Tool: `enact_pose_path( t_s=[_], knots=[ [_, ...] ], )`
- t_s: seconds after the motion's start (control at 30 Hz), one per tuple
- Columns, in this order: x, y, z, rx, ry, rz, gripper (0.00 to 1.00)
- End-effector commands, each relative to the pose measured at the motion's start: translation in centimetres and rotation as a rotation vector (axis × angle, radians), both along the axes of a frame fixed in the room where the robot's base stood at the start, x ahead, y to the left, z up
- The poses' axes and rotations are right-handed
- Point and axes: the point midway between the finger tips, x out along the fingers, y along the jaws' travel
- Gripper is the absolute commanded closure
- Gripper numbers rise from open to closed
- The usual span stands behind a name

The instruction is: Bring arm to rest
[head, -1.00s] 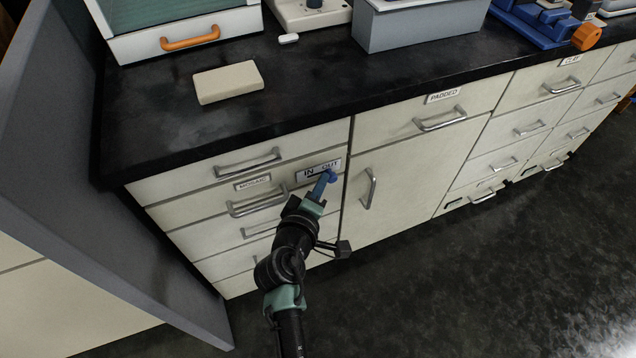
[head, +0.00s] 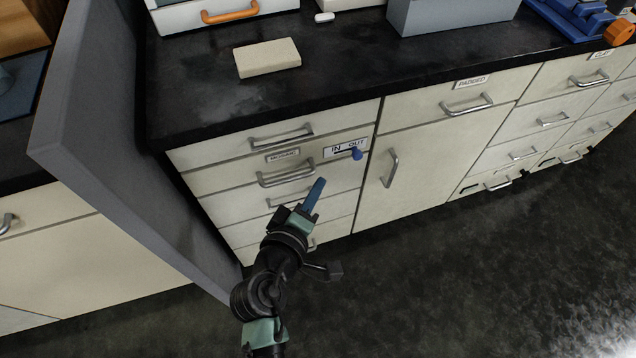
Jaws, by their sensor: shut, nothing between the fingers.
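My gripper (head: 320,182) has blue fingers that look closed together with nothing between them. It is at the end of my arm, low in the middle of the head view, in front of the left drawer stack. The fingers point up and a little right, towards a small blue knob (head: 357,154). The knob sits on a white plate marked IN and OUT (head: 334,149), under the OUT side. A visible gap in the picture separates the fingertips from the knob.
A cream block (head: 267,58) lies on the black counter (head: 200,95). Drawers with metal handles, labelled MOSAIC (head: 283,155) and PADDED (head: 472,82), look shut. A grey partition (head: 110,110) stands close on the left. The dark floor (head: 470,270) at right is clear.

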Motion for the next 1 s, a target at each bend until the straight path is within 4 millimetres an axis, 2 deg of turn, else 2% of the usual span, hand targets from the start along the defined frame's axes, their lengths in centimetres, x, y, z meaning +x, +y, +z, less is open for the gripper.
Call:
enact_pose_path(
  t_s=[0.4,0.47,0.53,0.67,0.8,0.87,0.9,1.0],
  knots=[
    [0.1,0.0,0.1,0.002,-0.002,-0.001,1.0],
    [0.5,-0.3,0.9,0.028,-0.018,-0.012,1.0],
    [1.6,-0.9,2.9,0.098,-0.055,-0.041,1.0],
    [4.3,-2.2,9.5,0.351,-0.178,-0.107,1.0],
    [6.2,-2.6,18.0,0.675,-0.308,-0.111,1.0],
    [6.5,-2.3,21.6,0.799,-0.35,-0.086,1.0],
    [6.5,-2.1,24.0,0.876,-0.377,-0.063,1.0],
    [5.9,-1.0,29.9,1.054,-0.429,0.021,1.0]
  ],
)
